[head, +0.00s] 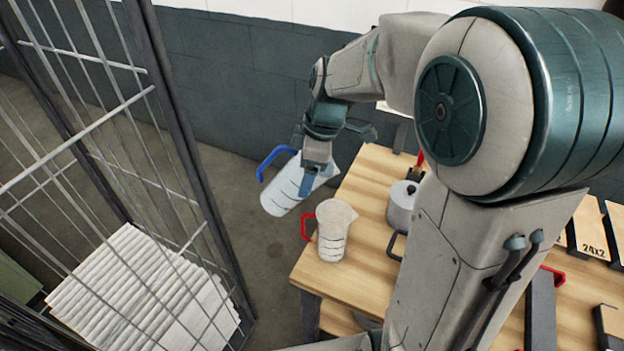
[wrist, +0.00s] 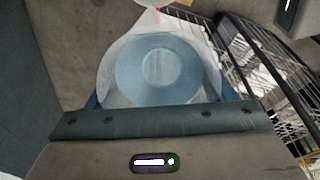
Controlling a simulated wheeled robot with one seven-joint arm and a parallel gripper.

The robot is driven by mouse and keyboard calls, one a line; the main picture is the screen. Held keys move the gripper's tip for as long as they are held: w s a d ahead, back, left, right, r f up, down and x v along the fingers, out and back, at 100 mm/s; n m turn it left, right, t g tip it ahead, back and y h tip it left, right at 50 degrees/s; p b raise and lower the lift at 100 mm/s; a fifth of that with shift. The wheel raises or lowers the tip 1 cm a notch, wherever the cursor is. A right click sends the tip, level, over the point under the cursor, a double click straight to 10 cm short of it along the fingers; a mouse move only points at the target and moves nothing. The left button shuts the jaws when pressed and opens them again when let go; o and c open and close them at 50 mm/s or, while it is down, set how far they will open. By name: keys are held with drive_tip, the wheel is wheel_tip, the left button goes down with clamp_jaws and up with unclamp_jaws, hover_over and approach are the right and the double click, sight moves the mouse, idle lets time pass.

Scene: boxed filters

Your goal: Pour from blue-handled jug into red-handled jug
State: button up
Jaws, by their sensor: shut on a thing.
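The blue-handled jug (head: 284,192) is pale, with dark marks on its side. My gripper (head: 310,182) is shut on it and holds it in the air beyond the table's left edge. The jug is tilted, its lip at the upper right and its blue handle at the upper left. In the wrist view its round pale-blue end (wrist: 158,72) lies between my fingers. The red-handled jug (head: 333,232) stands upright on the table's left corner, below and right of the held jug, apart from it. Its red handle faces left. I cannot make out the contents of either jug.
The wooden table (head: 340,285) also bears a grey lidded pot (head: 402,205) right of the red-handled jug. A metal mesh cage (head: 165,120) stands at the left, with a stack of white filters (head: 140,290). Bare floor lies between cage and table.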

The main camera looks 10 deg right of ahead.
drive_tip(key=shift+f+t+y+b, duration=0.55)
drive_tip(key=shift+y+b, duration=0.65)
drive_tip(key=shift+b, duration=1.5)
idle(5.3)
